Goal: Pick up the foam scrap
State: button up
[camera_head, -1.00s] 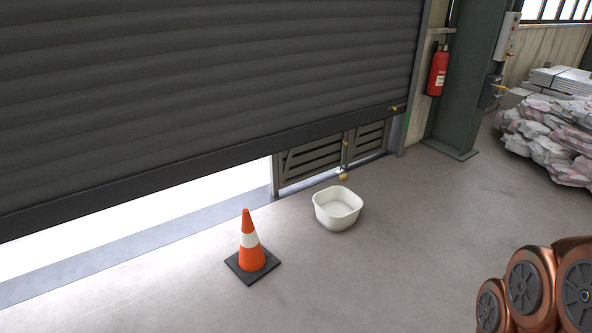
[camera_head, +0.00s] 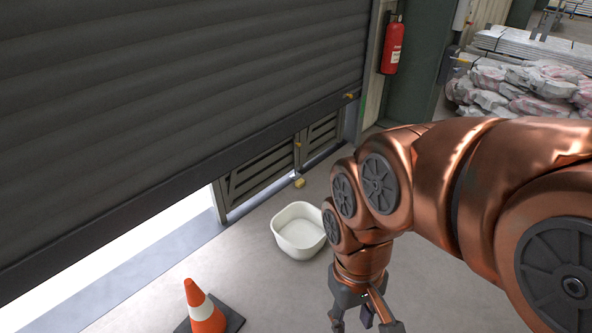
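A small yellowish lump (camera_head: 300,183) lies on the floor just behind the white tub, at the foot of the grey slatted gate; it may be the foam scrap, but it is too small to tell. The white tub (camera_head: 281,236) looks empty. My gripper (camera_head: 366,322) hangs at the bottom of the picture, to the right of and nearer than the tub, pointing down. Its dark fingers are spread, and I see nothing held between them; the tips are close to the picture's lower edge.
An orange and white cone (camera_head: 203,310) stands at the lower left. A partly raised roller shutter (camera_head: 170,100) hangs above the slatted gate (camera_head: 262,172). A red extinguisher (camera_head: 392,45) and wrapped bundles (camera_head: 520,85) are at the back right. My copper arm covers much of the right floor.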

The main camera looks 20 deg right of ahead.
aim_at(301, 183)
jog(key=z, duration=0.25)
jog(key=i, duration=1.15)
jog(key=z, duration=1.6)
jog(key=i, duration=4.1)
jog(key=z, duration=3.75)
